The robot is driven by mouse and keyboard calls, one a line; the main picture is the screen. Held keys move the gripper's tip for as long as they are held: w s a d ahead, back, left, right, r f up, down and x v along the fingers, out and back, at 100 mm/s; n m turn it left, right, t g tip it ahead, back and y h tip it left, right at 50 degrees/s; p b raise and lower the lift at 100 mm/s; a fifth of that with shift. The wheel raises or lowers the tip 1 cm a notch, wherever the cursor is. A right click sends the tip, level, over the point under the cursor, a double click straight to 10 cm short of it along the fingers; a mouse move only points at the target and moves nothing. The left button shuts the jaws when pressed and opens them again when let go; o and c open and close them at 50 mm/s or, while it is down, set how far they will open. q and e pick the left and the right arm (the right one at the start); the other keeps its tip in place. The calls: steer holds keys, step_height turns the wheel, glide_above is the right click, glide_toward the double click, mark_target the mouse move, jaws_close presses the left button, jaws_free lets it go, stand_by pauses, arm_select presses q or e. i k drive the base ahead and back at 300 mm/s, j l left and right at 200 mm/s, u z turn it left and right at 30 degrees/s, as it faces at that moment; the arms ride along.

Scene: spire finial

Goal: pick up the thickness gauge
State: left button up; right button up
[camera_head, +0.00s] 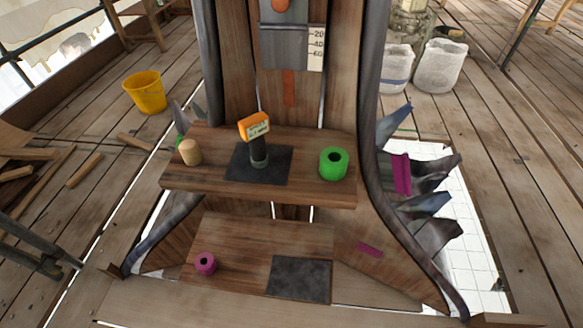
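What looks like the thickness gauge (257,152) stands upright on a dark square mat (240,174) in the middle of the upper wooden shelf (310,188). It has an orange head with a small light display and a dark cylindrical body. Nothing is touching its head or sides. Neither of my grippers shows in the head view.
On the upper shelf a tan cylinder (190,152) stands left of the gauge and a green roll (333,163) stands right. The lower step (230,274) holds a magenta roll (205,263) and an empty dark mat (300,279). Jagged metal pieces (425,205) stick out at right.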

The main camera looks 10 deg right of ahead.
mark_target(253, 129)
steer(key=i+j+z, duration=0.15)
steer(key=j+z, duration=0.2)
steer(key=j, duration=0.2)
steer(key=j+z, duration=0.35)
steer(key=j, duration=0.2)
steer(key=j+z, duration=0.4)
steer(key=j, duration=0.15)
